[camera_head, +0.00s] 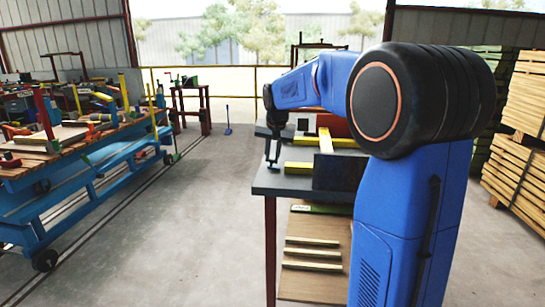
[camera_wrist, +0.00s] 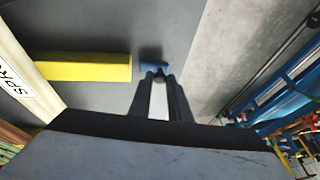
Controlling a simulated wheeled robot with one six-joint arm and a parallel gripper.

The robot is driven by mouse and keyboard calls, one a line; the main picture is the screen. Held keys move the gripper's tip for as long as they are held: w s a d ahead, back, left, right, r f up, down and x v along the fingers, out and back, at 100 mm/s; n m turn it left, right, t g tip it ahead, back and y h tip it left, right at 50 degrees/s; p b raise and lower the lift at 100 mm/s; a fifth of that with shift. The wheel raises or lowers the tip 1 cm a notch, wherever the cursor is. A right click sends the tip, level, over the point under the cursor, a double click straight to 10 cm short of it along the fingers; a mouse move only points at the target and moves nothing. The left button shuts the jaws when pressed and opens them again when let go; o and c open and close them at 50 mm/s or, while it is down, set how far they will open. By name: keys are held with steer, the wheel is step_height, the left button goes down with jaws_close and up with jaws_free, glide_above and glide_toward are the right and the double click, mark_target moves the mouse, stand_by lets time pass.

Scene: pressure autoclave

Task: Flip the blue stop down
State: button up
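A small blue piece, likely the blue stop (camera_wrist: 153,67), lies at the end of a yellow bar (camera_wrist: 82,67) on the dark grey bench top, near its edge, in the wrist view. My gripper (camera_wrist: 160,76) points down at it, with the fingertips over or just beside its near side. A gap shows between the two fingers. I cannot tell whether the tips touch the blue piece. In the head view my gripper (camera_head: 272,160) is over the left end of the bench (camera_head: 285,187); the blue piece is too small to make out there.
A pale board with printed letters (camera_wrist: 25,75) lies left of the yellow bar in the wrist view. A dark upright block (camera_head: 327,171) stands on the bench. A blue trolley with tools (camera_head: 75,175) stands at the left; the floor between is clear.

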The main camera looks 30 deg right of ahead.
jaws_close()
steer(key=shift+w+a+f, duration=0.1)
steer(key=shift+a, duration=0.1)
steer(key=shift+w+a+f+g+h, duration=0.2)
steer(key=shift+g+h, duration=0.2)
steer(key=shift+h, duration=0.4)
steer(key=o, duration=0.8)
jaws_free()
steer(key=shift+r, duration=0.1)
steer(key=v, duration=1.7)
steer(key=shift+r, duration=0.15)
